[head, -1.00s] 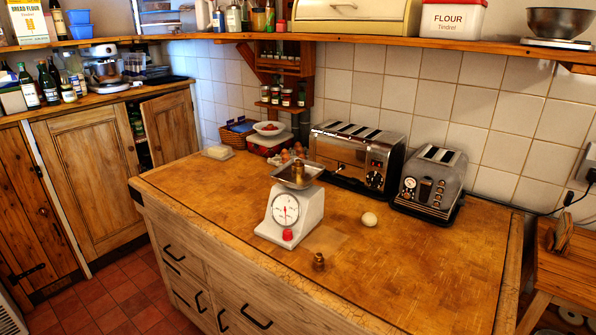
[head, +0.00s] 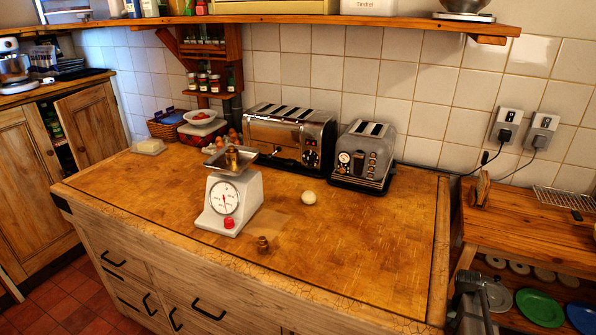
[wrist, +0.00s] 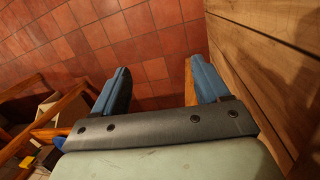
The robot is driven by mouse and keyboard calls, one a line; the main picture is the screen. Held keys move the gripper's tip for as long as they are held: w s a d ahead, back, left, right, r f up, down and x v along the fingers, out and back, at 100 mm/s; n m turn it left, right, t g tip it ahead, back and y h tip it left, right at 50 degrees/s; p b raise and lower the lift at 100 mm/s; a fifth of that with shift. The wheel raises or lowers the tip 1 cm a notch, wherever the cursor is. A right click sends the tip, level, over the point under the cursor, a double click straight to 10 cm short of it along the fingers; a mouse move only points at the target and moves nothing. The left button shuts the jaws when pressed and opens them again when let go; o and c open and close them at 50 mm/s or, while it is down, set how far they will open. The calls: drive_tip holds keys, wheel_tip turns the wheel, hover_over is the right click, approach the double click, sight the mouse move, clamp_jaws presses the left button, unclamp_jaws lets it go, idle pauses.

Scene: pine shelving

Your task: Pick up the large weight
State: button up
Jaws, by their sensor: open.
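A brass weight (head: 233,157) stands in the metal pan on top of the white kitchen scale (head: 231,205). A smaller-looking brass weight (head: 262,245) stands on the wooden counter, to the right of and in front of the scale. My gripper (wrist: 161,76) shows in the wrist view with its two blue fingers wide apart and nothing between them. It points at red floor tiles beside a wooden panel, and neither weight is in that view.
On the wooden counter (head: 360,265), a pale round object (head: 309,198) lies right of the scale. Two toasters (head: 290,135) (head: 362,158) stand behind. The counter's front right is clear. A lower wooden shelf unit (head: 530,240) stands right.

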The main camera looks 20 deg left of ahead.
drive_tip(key=w+d+r+t, duration=0.1)
drive_tip(key=w+r, duration=0.5)
drive_tip(key=r, duration=0.4)
drive_tip(key=w+r+m+t, duration=0.1)
drive_tip(key=w+r, duration=0.4)
drive_tip(key=r, duration=0.4)
drive_tip(key=w+d+r+t, duration=0.1)
drive_tip(key=w+r, duration=0.5)
drive_tip(key=r, duration=0.4)
drive_tip(key=w+a+r, duration=0.3)
drive_tip(key=a+r, duration=0.3)
drive_tip(key=r, duration=0.1)
drive_tip(key=w+a+r+n+t, duration=0.1)
drive_tip(key=a+r+n, duration=0.15)
drive_tip(key=a, duration=0.85)
drive_tip(key=a+r+n, duration=0.1)
drive_tip(key=a+r, duration=0.2)
drive_tip(key=a, duration=0.7)
drive_tip(key=n+y, duration=0.4)
drive_tip(key=n, duration=0.5)
approach(232, 151)
drive_tip(key=shift+m, duration=0.25)
drive_tip(key=x, duration=1.1)
drive_tip(key=shift+w+a+r, duration=0.2)
drive_tip(key=shift+w+a, duration=0.1)
